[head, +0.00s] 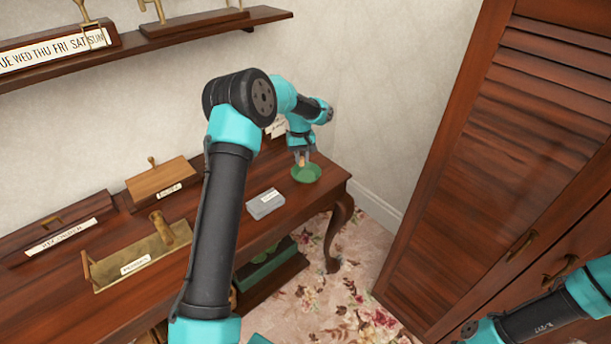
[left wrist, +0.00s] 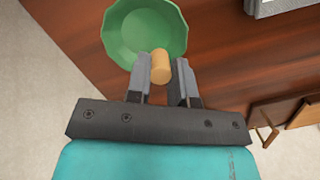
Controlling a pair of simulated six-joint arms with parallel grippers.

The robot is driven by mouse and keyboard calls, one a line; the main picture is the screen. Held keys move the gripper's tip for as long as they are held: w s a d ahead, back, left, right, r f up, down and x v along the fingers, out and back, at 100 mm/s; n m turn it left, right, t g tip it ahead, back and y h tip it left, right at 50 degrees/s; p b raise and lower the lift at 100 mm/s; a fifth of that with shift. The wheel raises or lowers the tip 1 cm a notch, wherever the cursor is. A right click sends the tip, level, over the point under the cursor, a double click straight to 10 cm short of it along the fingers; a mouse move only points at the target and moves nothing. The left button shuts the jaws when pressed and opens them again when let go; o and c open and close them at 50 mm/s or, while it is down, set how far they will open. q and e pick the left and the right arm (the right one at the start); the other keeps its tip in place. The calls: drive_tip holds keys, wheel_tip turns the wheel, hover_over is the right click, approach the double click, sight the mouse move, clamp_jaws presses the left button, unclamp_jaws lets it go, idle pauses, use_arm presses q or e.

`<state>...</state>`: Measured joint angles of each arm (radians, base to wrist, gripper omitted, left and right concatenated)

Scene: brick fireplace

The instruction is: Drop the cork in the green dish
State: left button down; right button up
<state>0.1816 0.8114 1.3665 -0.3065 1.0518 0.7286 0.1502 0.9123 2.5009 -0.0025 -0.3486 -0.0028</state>
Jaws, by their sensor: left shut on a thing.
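The green dish (head: 307,174) stands near the right end of the wooden table. It also shows at the top of the left wrist view (left wrist: 145,28). The tan cork (left wrist: 161,66) is held between the fingertips of my left gripper (left wrist: 168,75), which is shut on it. In the left wrist view the cork overlaps the dish's near rim. In the head view my left gripper (head: 301,158) points down over the dish. I cannot tell how high the cork is above it. My right arm shows at the lower right, but its gripper is out of view.
A grey labelled box (head: 265,203) lies on the table (head: 225,212) left of the dish. A labelled brass tray (head: 140,262) and wooden boxes (head: 162,183) stand further left. A louvred cabinet (head: 500,150) rises on the right. A shelf (head: 150,45) hangs on the wall.

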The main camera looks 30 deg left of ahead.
sight(302, 165)
use_arm(q)
drive_tip(key=shift+f, duration=2.3)
drive_tip(key=c, duration=0.9)
unclamp_jaws()
drive_tip(key=r, duration=0.5)
drive_tip(key=w+a+r, duration=0.1)
drive_tip(key=r, duration=0.5)
drive_tip(key=w+r, duration=0.1)
drive_tip(key=r, duration=0.5)
drive_tip(key=shift+a+r, duration=0.15)
drive_tip(key=shift+a, duration=0.2)
